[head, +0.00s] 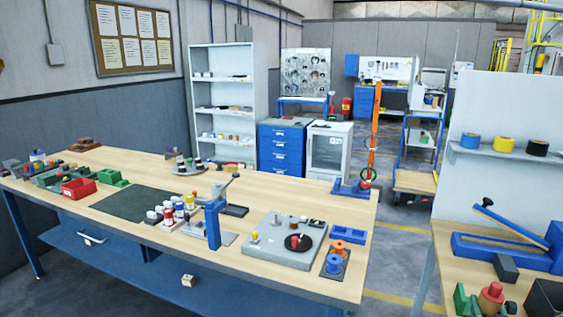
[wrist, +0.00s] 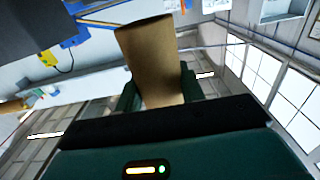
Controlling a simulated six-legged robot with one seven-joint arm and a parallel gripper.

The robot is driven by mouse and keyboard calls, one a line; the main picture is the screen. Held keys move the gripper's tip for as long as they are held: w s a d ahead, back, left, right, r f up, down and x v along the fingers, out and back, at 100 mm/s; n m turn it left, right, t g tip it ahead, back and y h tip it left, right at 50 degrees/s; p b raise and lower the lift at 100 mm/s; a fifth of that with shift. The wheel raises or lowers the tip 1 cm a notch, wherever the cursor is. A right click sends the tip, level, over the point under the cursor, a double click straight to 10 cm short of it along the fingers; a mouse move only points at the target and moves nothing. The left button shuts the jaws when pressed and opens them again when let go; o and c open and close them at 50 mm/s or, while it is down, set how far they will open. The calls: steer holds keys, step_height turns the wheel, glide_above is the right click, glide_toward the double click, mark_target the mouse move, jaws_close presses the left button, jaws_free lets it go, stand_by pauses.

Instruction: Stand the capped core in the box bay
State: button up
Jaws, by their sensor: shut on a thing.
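In the wrist view, my gripper (wrist: 160,90) is dark green, and its two fingers stand on either side of a plain tan piece (wrist: 148,50). The gripper is shut on this piece, which looks like the core and stands out past the fingertips at a slight tilt. I see no cap on it; its near end is hidden behind the gripper body. My gripper is not recognisable in the head view. I cannot make out the box bay with certainty; a dark box (head: 545,299) stands at the lower right edge of the head view.
On the right bench (head: 450,255), a red-topped tan piece (head: 492,297) stands among green blocks beside a blue tool (head: 500,245). The long wooden bench (head: 300,205) carries a grey turntable plate (head: 283,241), a blue post (head: 212,225) and a red bin (head: 79,188). Floor shows between the benches.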

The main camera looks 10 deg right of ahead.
steer(key=w+a+f+n+t+y, duration=0.1)
steer(key=w+a+f, duration=0.5)
steer(key=a, duration=0.7)
steer(key=w+a+f+n+y, duration=0.3)
steer(key=w+a+f+y, duration=0.2)
steer(key=w+a, duration=0.4)
steer(key=w+a+f+n+t+y, duration=0.1)
steer(key=w+a+f, duration=0.6)
steer(key=a, duration=1)
steer(key=shift+w+n+t+y, duration=0.3)
steer(key=shift+w+n+y, duration=0.4)
steer(key=shift+y, duration=0.4)
steer(key=shift+w+f, duration=0.1)
